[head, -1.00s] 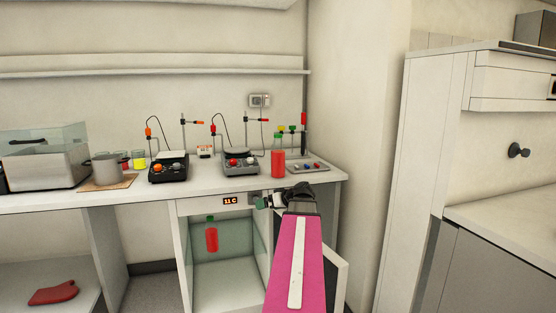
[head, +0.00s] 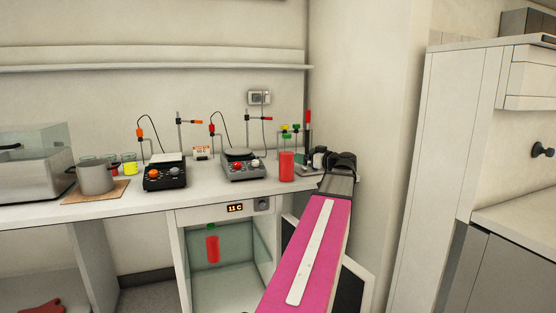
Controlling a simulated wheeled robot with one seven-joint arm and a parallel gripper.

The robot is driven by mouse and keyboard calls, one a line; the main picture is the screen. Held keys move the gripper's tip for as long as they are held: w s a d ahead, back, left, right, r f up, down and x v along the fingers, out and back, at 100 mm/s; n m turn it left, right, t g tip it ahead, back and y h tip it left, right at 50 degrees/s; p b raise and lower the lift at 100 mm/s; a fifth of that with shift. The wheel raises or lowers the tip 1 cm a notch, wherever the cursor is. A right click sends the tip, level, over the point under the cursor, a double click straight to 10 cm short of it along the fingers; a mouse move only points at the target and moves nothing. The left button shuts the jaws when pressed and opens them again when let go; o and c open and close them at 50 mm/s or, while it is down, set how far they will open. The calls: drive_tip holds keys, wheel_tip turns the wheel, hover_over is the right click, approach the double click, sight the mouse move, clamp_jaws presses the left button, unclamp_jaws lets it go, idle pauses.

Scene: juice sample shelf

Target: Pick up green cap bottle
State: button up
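A bottle of red liquid with a green cap (head: 212,245) stands inside the open glass-walled cabinet under the counter. A second red bottle (head: 286,166) stands on the countertop near its right end; small green and yellow parts show around its top, and I cannot tell clearly which belong to it. My gripper (head: 303,158) is just right of this counter bottle, at about the height of its body, pointing left toward the wall side. The fingers are small and partly hidden by the wrist, so their opening and any contact with the bottle cannot be made out.
The countertop (head: 115,207) holds two stirrer devices, the black one (head: 165,177) and the grey one (head: 242,168), with thin stands. A metal pot (head: 95,178) sits on a board at left. The open cabinet door (head: 357,285) is beside my arm. A wall is close at right.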

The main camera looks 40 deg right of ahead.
sight(292, 152)
drive_tip(key=x, duration=0.5)
drive_tip(key=shift+w, duration=0.35)
drive_tip(key=shift+d+f+x, duration=0.1)
drive_tip(key=shift+d+x, duration=0.05)
drive_tip(key=shift+x, duration=1.2)
drive_tip(key=shift+d+f+x, duration=0.1)
drive_tip(key=shift+d+x, duration=0.05)
drive_tip(key=shift+x, duration=1.15)
drive_tip(key=c, duration=1.4)
drive_tip(key=shift+o, duration=0.2)
drive_tip(key=shift+r, duration=0.1)
